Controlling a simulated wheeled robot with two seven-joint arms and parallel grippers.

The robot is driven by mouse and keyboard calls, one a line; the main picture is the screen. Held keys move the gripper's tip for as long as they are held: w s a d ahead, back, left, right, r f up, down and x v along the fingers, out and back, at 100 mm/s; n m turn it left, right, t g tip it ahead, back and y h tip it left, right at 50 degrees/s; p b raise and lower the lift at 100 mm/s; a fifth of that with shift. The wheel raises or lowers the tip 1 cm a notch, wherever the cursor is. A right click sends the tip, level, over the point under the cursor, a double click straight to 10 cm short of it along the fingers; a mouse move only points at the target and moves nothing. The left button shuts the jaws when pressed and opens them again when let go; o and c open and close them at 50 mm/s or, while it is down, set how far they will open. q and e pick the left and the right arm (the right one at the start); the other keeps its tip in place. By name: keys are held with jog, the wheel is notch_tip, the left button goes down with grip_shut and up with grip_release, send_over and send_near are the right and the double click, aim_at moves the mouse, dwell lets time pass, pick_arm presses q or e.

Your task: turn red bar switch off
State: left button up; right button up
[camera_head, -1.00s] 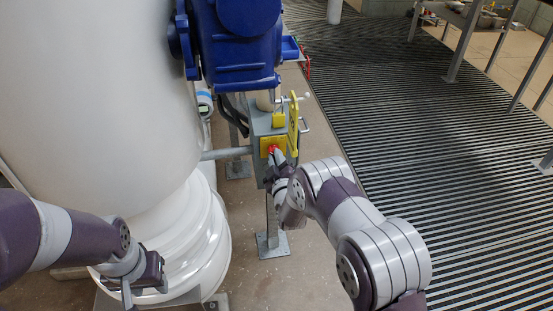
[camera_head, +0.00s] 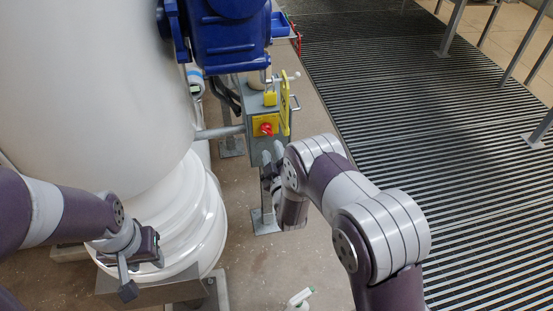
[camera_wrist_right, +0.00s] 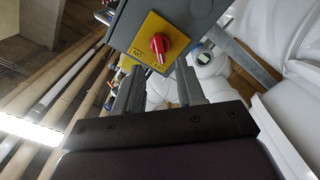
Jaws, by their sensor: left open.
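The red bar switch (camera_head: 266,129) sits on a yellow plate (camera_head: 257,121) on the front of a grey box (camera_head: 282,150). In the right wrist view the red knob (camera_wrist_right: 163,45) shows on its yellow plate, with dark labels along the lower edges. Its bar appears to point toward the lower label. My right gripper (camera_head: 272,157) is just below and in front of the switch, apart from it. Its two fingers (camera_wrist_right: 158,83) stand apart with nothing between them. My left gripper (camera_head: 142,268) is open and empty at the lower left, by the white column's base.
A large white column (camera_head: 90,90) fills the left, with a blue actuator (camera_head: 228,40) above the box. A grey pipe (camera_head: 218,132) joins the box from the left. A yellow piece (camera_head: 285,103) stands at the box's right edge. Dark floor grating (camera_head: 430,130) lies right.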

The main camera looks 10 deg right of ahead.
jog(key=s, duration=0.6)
jog(key=shift+p, duration=0.45)
